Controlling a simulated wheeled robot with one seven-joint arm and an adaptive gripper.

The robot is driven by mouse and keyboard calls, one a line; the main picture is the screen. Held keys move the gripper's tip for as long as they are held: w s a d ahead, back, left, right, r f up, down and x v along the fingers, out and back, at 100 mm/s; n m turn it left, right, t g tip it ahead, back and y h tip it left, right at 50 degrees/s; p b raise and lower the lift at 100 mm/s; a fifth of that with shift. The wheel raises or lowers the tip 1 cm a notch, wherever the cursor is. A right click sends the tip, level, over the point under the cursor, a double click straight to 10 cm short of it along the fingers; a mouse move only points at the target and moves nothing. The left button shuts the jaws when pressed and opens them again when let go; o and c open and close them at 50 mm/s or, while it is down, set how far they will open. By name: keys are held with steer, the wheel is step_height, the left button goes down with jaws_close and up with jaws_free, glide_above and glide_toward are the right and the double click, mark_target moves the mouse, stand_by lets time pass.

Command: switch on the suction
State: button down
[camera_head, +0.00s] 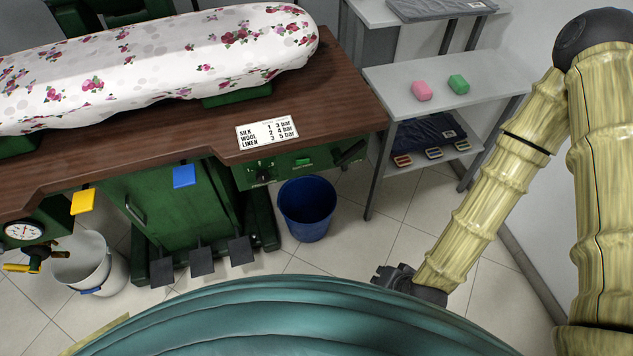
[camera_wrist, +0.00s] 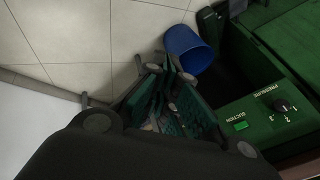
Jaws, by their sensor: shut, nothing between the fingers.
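The green control panel (camera_head: 284,167) is under the front edge of the ironing table. In the wrist view the panel (camera_wrist: 265,140) is at the lower right, with a small bright green switch (camera_wrist: 241,126) beside the word SUCTION. The switch also shows in the head view (camera_head: 303,161). I cannot tell whether it is on or off. A black pressure knob (camera_wrist: 284,105) is beside it. My gripper (camera_head: 383,276) is low on the floor side, right of the blue bucket, apart from the panel. In the wrist view my gripper (camera_wrist: 168,78) is shut and empty, left of the switch.
The blue bucket (camera_head: 307,209) stands below the panel; a white bucket (camera_head: 90,265) is farther left. Several dark pedals (camera_head: 202,260) are under the table. A grey shelf (camera_head: 450,85) with pink and green blocks stands right. Tiled floor between bucket and my arm is free.

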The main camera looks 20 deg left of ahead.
steer(key=w+a+f+m+t+y+b, duration=0.35)
steer(key=w+a+b, duration=0.45)
steer(key=a+b, duration=0.45)
steer(key=w+a+r+m+t+b, duration=0.5)
steer(key=t+b, duration=0.3)
steer(key=b, duration=0.9)
steer(key=shift+w+a+r+m+b, duration=0.35)
steer(key=shift+a+r+m, duration=0.4)
steer(key=shift+a, duration=0.15)
steer(key=shift+y, duration=0.25)
steer(key=b, duration=0.4)
glide_toward(303, 161)
steer(key=w, duration=0.2)
steer(key=w+f, duration=0.1)
steer(key=w, duration=0.1)
steer(key=w+d, duration=0.1)
steer(key=w, duration=0.1)
steer(key=shift+w+f, duration=0.35)
steer(key=shift+w, duration=0.05)
steer(key=shift+w+a+r+b, duration=0.1)
steer(key=shift+w+a+b, duration=0.25)
steer(key=shift+w, duration=0.3)
